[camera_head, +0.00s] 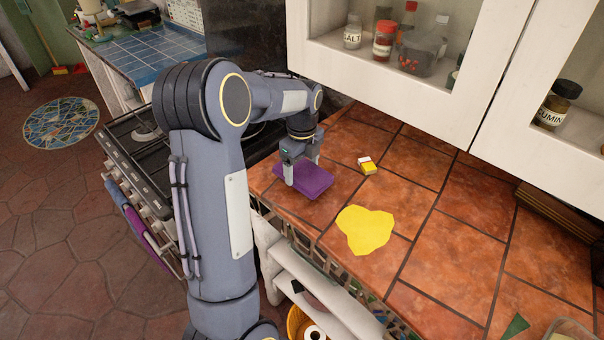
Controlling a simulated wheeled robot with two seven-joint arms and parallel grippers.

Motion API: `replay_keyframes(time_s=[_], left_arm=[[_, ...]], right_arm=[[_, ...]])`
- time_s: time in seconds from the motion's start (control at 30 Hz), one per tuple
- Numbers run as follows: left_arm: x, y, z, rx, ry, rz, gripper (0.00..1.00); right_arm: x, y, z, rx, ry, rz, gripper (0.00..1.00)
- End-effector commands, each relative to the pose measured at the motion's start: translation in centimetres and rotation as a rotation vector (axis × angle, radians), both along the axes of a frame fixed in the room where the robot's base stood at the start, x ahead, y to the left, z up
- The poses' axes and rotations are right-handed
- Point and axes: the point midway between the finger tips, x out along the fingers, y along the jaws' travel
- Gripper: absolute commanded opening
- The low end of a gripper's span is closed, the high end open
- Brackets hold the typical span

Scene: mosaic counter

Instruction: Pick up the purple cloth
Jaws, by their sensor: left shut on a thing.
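The purple cloth (312,181) is a folded, flat pad on the orange tiled counter (421,262), near its left end by the stove. My left gripper (301,175) comes down on the cloth from above, with its fingers at the cloth's left and upper part. It is shut on the cloth. I cannot tell whether the cloth is lifted off the tiles. The right gripper does not show.
A yellow cloth (366,229) lies flat to the right, and a small yellow and white box (367,165) stands behind. A white wall cabinet (411,95) with jars overhangs the counter's back. The stove (150,135) is at left. The counter's right middle is clear.

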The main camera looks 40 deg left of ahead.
Motion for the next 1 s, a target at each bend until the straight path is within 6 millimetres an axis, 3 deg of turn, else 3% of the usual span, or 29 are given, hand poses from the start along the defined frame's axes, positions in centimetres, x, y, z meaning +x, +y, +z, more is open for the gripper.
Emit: replay_keyframes(time_s=[0.27,0.4,0.7,1.0], left_arm=[[-4.6,-2.4,6.3,0.001,-0.008,-0.002,0.54],[-7.9,-4.2,7.6,0.001,-0.005,-0.003,0.54],[-11.8,-6.2,9.7,0.000,-0.003,-0.001,0.54],[-12.4,-6.6,10.0,0.001,0.000,0.000,0.54]], right_arm=[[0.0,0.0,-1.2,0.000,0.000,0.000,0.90],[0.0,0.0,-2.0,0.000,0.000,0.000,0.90],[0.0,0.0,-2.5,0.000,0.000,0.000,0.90],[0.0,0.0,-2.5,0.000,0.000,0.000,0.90]])
